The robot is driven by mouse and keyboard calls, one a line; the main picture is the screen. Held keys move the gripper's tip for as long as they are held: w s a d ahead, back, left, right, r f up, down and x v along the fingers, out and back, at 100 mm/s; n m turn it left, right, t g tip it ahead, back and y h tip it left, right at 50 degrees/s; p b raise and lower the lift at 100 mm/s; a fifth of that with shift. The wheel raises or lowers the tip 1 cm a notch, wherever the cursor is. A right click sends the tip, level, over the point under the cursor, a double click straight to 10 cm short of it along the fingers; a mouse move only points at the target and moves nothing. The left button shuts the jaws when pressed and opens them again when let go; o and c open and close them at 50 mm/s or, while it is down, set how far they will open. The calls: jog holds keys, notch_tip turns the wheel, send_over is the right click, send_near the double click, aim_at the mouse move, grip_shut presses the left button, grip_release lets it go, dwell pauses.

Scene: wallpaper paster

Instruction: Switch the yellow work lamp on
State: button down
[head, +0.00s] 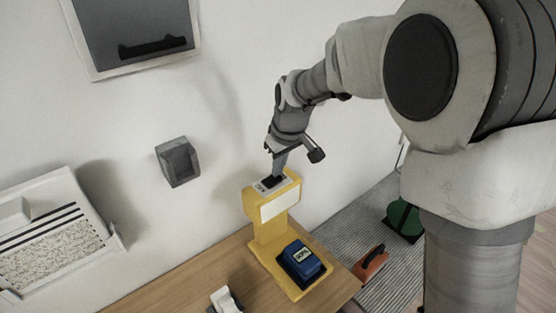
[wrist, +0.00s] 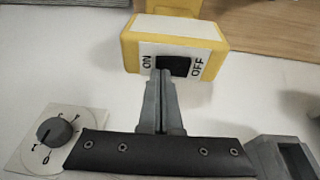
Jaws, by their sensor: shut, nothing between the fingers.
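The yellow work lamp (head: 262,228) stands upright on the wooden table, with a pale panel (head: 280,206) on its front. I cannot tell whether the panel is lit. On the lamp's top is a white plate with a black rocker switch (wrist: 175,66), marked ON at the left and OFF at the right in the wrist view. My gripper (head: 275,176) points down at this switch from above. In the wrist view my gripper (wrist: 161,76) is shut and empty, its tips at the ON end of the rocker. They seem to touch it, partly hiding it.
A blue device with a small display (head: 302,260) sits on the lamp's foot. A grey wall box (head: 177,162) is to the left. A round dial (wrist: 55,131) shows low left in the wrist view. An orange thing (head: 371,264) and a green thing (head: 404,219) lie right of the table.

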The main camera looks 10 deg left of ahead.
aim_at(276, 179)
dwell(0.3)
jog(key=shift+w+d+f+g, duration=0.15)
jog(key=shift+f+g, duration=0.15)
jog(key=shift+f, duration=0.05)
jog(key=shift+r, duration=0.1)
jog(key=shift+s+a+r, duration=0.2)
jog(key=shift+s+a, duration=0.35)
jog(key=shift+s, duration=0.05)
jog(key=shift+r, duration=0.1)
jog(key=r+p, duration=0.1)
jog(key=r, duration=0.1)
jog(key=r+p, duration=0.2)
jog(key=shift+w+d+r, duration=0.15)
jog(key=shift+w+r, duration=0.05)
jog(key=d+r, duration=0.3)
jog(key=r, duration=0.5)
jog(key=shift+s+d+r, duration=0.15)
jog(key=shift+d+r, duration=0.15)
jog(key=shift+r, duration=0.1)
